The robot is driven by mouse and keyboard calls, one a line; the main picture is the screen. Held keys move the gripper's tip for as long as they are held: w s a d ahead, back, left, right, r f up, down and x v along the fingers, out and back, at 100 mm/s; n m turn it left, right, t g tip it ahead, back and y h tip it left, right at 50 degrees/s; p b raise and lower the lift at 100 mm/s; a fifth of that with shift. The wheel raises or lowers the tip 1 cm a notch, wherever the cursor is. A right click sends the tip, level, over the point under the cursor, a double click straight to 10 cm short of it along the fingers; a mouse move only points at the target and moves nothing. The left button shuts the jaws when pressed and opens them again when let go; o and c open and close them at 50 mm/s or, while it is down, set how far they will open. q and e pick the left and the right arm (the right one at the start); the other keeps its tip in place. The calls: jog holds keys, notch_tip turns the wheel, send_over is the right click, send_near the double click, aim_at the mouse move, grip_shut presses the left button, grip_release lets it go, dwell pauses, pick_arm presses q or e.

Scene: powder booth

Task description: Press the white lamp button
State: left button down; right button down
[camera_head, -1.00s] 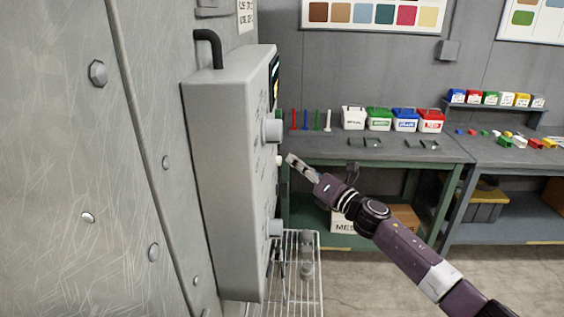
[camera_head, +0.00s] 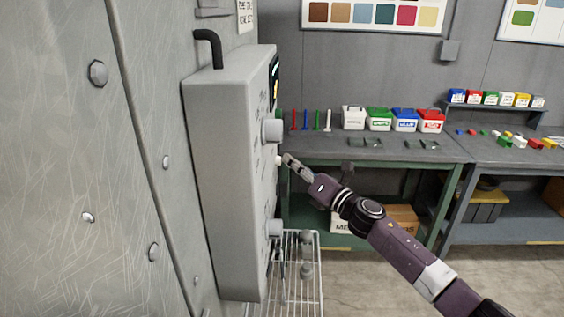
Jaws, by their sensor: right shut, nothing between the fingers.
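The grey control box (camera_head: 228,170) hangs on the wall at the left, seen almost edge-on. A small white button (camera_head: 279,160) sticks out of its front face, between an upper grey knob (camera_head: 272,130) and a lower grey knob (camera_head: 274,228). My right gripper (camera_head: 287,158) is shut and empty, with its fingertips right at the white button. I cannot tell whether they touch it or leave a small gap. Any lamp marking on the face is too oblique to read. My left gripper is not in view.
A wire rack (camera_head: 292,288) stands below the box. Behind, a green-framed workbench (camera_head: 385,150) carries coloured tubs and small coloured posts. A second bench (camera_head: 530,160) with loose coloured blocks is at the right. A black cable (camera_head: 210,45) tops the box.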

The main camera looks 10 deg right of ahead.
jog(key=shift+a, duration=0.15)
dwell(0.3)
jog(key=shift+s+d, duration=0.2)
jog(key=shift+d, duration=0.45)
jog(key=shift+d, duration=0.1)
jog(key=d, duration=0.2)
jog(key=s+d+b, duration=0.1)
jog(key=d, duration=0.2)
jog(key=shift+s+d, duration=0.3)
